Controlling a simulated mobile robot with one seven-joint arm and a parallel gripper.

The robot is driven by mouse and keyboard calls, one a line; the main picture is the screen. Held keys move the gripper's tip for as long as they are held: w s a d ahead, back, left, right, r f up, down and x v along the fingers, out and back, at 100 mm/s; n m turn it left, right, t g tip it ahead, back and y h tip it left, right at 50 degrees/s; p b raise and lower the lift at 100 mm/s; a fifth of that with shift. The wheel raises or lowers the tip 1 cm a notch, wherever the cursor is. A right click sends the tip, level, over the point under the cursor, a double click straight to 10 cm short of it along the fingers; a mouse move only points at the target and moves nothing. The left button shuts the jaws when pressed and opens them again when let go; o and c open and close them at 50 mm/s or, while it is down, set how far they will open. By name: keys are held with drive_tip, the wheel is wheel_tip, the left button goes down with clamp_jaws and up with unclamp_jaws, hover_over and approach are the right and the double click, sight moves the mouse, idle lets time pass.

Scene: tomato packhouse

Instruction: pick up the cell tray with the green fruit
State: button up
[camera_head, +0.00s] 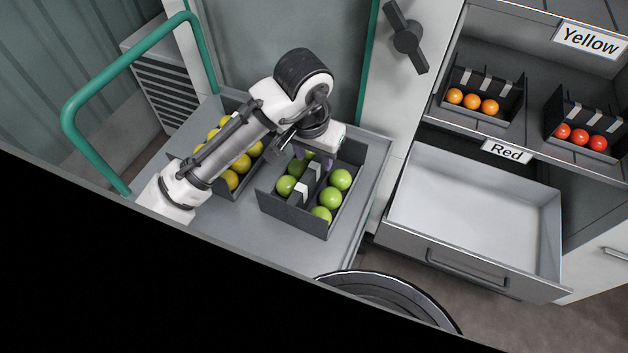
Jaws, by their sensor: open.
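The cell tray with green fruit (292,214) is a dark tray on the grey cart top, holding several green fruits (340,179) on both sides of a raised middle divider with pale patches. My gripper (313,160) is over the far part of this tray, close to the divider. The jaws are open. My gripper and wrist hide the tray's far end, and I cannot tell whether the fingers touch the divider.
A dark tray of yellow fruit (243,186) stands left of the green one, partly behind my arm. A green rail (120,75) borders the cart. At right, a drawer (470,210) is open and empty. Trays with orange (486,122) and red fruit (578,152) sit on shelves.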

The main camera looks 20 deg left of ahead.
drive_tip(key=shift+w+a+f+p, duration=0.1)
drive_tip(key=shift+w+f+p, duration=0.1)
drive_tip(key=shift+f, duration=0.7)
drive_tip(key=shift+w+a+f+p, duration=0.1)
drive_tip(key=shift+w+f+p, duration=0.05)
drive_tip(key=shift+f, duration=0.7)
drive_tip(key=shift+w+f+p, duration=0.15)
drive_tip(key=shift+w+f, duration=0.05)
drive_tip(key=shift+f, duration=0.7)
drive_tip(key=shift+c, duration=0.2)
clamp_jaws()
